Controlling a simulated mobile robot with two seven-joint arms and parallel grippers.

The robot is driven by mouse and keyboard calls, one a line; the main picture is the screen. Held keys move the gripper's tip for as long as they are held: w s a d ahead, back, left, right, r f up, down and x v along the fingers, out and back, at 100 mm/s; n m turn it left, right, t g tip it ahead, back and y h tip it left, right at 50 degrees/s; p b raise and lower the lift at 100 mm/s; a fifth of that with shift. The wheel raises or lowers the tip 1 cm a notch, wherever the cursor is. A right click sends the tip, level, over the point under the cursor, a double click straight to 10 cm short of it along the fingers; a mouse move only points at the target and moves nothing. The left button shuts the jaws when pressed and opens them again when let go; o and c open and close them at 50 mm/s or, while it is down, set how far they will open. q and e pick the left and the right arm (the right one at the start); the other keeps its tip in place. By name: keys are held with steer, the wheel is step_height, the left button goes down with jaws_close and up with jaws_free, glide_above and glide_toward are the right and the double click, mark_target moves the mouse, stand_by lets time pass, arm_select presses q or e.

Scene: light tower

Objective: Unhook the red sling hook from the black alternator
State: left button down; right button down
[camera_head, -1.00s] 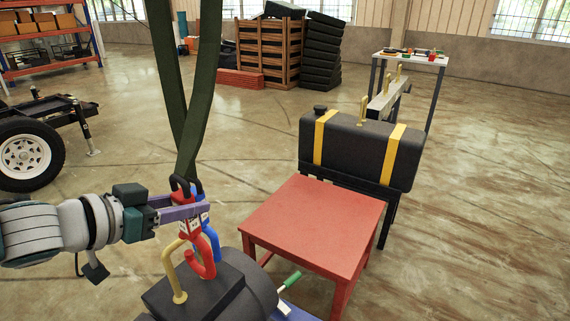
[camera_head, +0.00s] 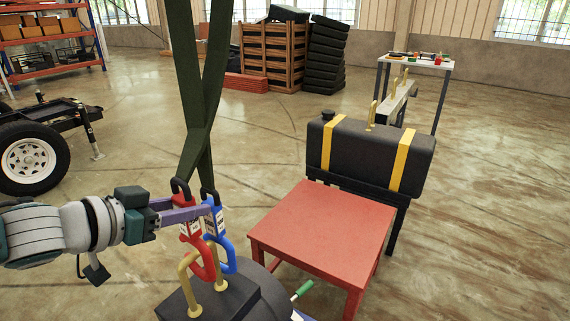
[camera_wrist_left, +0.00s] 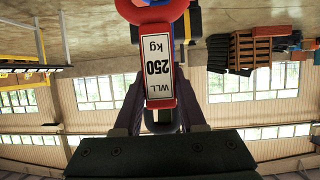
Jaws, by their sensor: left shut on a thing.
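The red sling hook (camera_head: 207,267) hangs at the end of a green strap and carries a white label. My left gripper (camera_head: 197,214) is shut on its labelled upper part. The red hook's label (camera_wrist_left: 158,74) shows between the fingers in the left wrist view. The red hook's lower bend overlaps the gold lifting loop (camera_head: 186,277) on the black alternator (camera_head: 236,302); I cannot tell whether it passes through the loop. A blue sling hook (camera_head: 228,258) is beside it, just right, also near the loop. My right gripper is not in view.
Green straps (camera_head: 188,75) run up from the hooks and cross. A red stool (camera_head: 325,225) stands right of the alternator, with a black tank (camera_head: 370,155) with yellow bands behind it. A green-tipped lever (camera_head: 302,289) sticks out near the alternator.

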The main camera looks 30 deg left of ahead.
arm_select(q)
steer(key=s+d+f+p, duration=0.1)
steer(key=d+f, duration=0.1)
steer(key=d, duration=1)
steer(key=shift+s, duration=0.15)
stand_by(1.5)
steer(key=shift+d, duration=0.1)
stand_by(0.3)
